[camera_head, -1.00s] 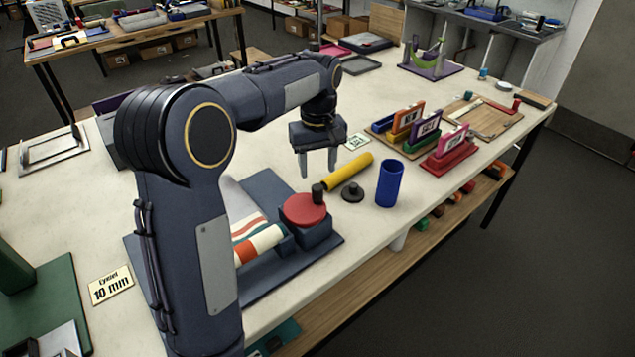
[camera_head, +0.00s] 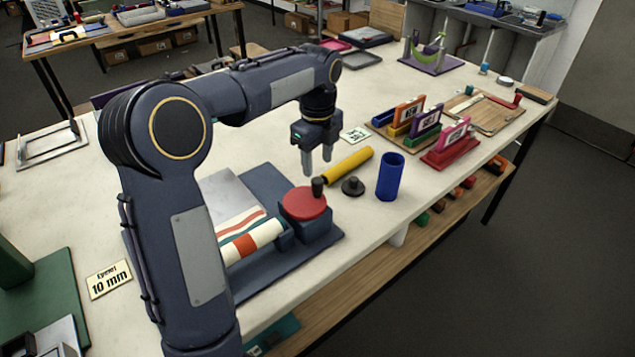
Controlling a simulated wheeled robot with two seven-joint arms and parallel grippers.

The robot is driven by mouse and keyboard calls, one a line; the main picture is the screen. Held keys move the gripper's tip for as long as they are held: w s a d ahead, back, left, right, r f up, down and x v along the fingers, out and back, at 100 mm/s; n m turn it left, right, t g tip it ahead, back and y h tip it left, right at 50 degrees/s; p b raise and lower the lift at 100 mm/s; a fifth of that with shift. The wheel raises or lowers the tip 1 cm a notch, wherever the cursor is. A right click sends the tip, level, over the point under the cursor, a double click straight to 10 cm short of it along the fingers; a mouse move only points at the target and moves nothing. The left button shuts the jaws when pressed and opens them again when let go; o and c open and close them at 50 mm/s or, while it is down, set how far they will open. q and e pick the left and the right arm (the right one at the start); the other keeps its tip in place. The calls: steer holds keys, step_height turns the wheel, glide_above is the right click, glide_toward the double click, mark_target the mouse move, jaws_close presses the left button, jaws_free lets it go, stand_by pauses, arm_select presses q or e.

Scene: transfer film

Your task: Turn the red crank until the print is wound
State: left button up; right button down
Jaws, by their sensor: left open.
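The red crank (camera_head: 303,204) is a red disc with a black knob (camera_head: 318,187) upright on its far right rim. It sits on a dark blue base (camera_head: 270,262). A striped white, orange and green print (camera_head: 252,241) is on the roller beside the crank, with its sheet running back over the base. My left gripper (camera_head: 318,161) points down above the table, behind the knob and a little above it. Its two fingers are apart with nothing between them. My left arm hides the left part of the base. My right gripper is not in view.
Coloured stands (camera_head: 450,150) are farther right. A card reading 10 mm (camera_head: 109,280) lies at left. The table's front edge runs close below the base.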

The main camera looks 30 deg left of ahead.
mark_target(318, 180)
arm_select(q)
step_height(318, 180, down, 8)
steer(key=shift+r, duration=0.25)
steer(key=c, duration=1)
